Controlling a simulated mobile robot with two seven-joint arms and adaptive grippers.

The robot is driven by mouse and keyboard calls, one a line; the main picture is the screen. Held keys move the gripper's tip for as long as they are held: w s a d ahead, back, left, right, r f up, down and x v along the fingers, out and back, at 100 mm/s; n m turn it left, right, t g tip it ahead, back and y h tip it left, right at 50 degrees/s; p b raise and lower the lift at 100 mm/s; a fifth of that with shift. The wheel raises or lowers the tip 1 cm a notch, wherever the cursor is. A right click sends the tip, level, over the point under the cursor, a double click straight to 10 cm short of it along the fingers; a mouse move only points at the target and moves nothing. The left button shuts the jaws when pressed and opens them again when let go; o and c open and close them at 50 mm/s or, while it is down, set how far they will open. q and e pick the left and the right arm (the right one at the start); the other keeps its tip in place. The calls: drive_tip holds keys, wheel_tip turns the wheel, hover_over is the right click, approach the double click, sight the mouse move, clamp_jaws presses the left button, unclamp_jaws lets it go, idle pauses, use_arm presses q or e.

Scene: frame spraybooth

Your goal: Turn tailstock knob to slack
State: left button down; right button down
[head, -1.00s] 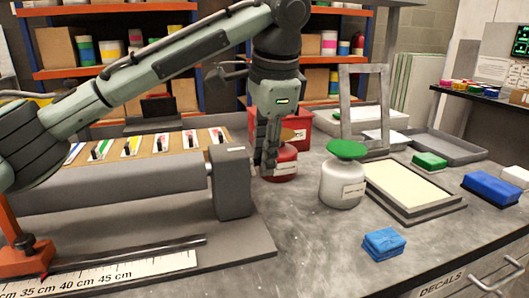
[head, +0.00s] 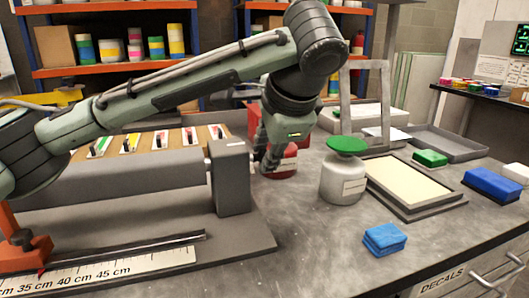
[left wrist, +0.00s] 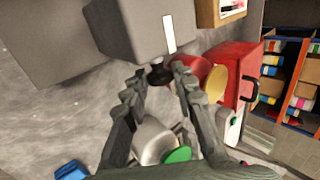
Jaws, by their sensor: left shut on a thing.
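The tailstock is a grey upright block (head: 231,180) at the right end of the grey roller (head: 130,182). It also shows at the top of the left wrist view (left wrist: 150,25), with a white stripe on it. A small dark knob (left wrist: 158,73) sticks out from its face. My left gripper (head: 265,162) is just right of the block in the head view, tilted. In the left wrist view its fingertips (left wrist: 159,76) are on either side of the knob, closed on it. The knob is hidden in the head view. My right gripper does not show.
A red container (head: 280,165) is close behind the gripper. A white jar with a green lid (head: 345,175) stands to its right. The front middle counter is clear.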

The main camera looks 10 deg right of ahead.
use_arm(q)
drive_tip(key=shift+s+f+t+b, duration=0.15)
drive_tip(key=shift+t+b, duration=0.15)
drive_tip(key=shift+t, duration=0.6)
drive_tip(key=shift+t+y, duration=0.3)
drive_tip(key=shift+t, duration=0.1)
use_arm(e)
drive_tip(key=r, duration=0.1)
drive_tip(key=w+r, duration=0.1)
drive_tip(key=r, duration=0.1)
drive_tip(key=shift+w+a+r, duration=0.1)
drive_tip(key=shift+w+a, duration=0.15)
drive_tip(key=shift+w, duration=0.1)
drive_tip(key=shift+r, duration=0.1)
use_arm(q)
drive_tip(key=c, duration=1.2)
unclamp_jaws()
drive_tip(key=v, duration=1.2)
drive_tip(key=shift+d, duration=0.1)
drive_tip(key=shift+c, duration=0.3)
